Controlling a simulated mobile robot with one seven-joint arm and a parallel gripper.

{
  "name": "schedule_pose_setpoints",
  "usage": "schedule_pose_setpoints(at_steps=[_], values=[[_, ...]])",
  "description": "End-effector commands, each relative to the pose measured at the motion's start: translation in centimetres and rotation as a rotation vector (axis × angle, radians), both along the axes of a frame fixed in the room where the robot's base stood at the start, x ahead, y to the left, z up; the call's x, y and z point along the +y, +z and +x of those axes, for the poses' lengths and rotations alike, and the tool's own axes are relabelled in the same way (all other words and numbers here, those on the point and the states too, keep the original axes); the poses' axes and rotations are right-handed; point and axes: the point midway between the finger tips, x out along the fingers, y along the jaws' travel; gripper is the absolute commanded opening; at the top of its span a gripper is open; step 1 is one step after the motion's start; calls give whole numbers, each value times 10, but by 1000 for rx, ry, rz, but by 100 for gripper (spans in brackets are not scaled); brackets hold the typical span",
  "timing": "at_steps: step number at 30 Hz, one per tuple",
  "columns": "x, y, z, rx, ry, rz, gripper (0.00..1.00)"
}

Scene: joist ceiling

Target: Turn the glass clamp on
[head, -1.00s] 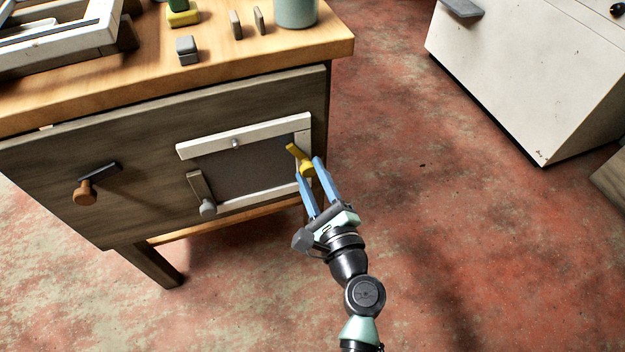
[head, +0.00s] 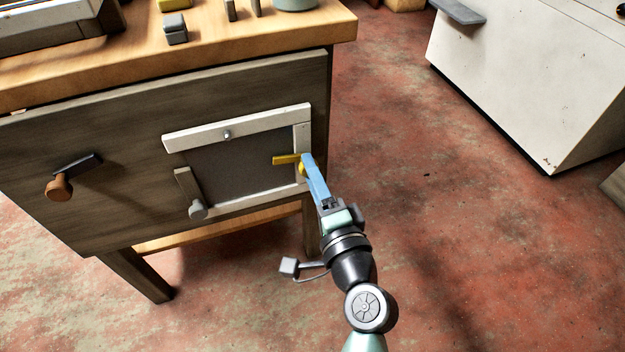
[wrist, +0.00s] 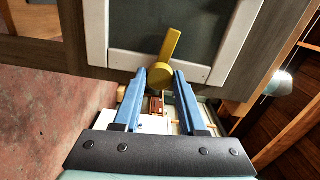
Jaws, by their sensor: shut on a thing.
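The glass clamp is taken to be the yellow lever (head: 284,159) with a round hub, on the right side of a white frame (head: 240,127) around a dark panel. In the head view its arm lies about level, pointing left over the panel. My gripper (head: 306,163) is shut on the yellow hub. In the wrist view the blue fingertips (wrist: 160,78) sit on both sides of the hub, and the lever arm (wrist: 171,45) points up and slightly right across the panel. The hub is partly hidden by the fingers in the head view.
A grey-knobbed lever (head: 190,195) is at the frame's lower left, and a brown-knobbed lever (head: 62,184) is farther left on the cabinet front. Small blocks stand on the wooden top (head: 225,45). A white cabinet (head: 530,80) stands at right; the floor between is clear.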

Motion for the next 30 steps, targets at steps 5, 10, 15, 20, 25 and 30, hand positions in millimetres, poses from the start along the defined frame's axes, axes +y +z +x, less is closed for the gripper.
schedule_pose_setpoints(at_steps=[5, 10, 15, 20, 25, 30], values=[[0, -3, 0, -28, 0, -93, 0], [0, -1, 0, -46, 0, -146, 0], [0, -1, 0, -53, 1, -171, 0], [0, -1, 0, -55, 1, -177, 0], [0, -1, 0, -55, 0, -177, 0], [0, -1, 0, -55, 0, -177, 55]])
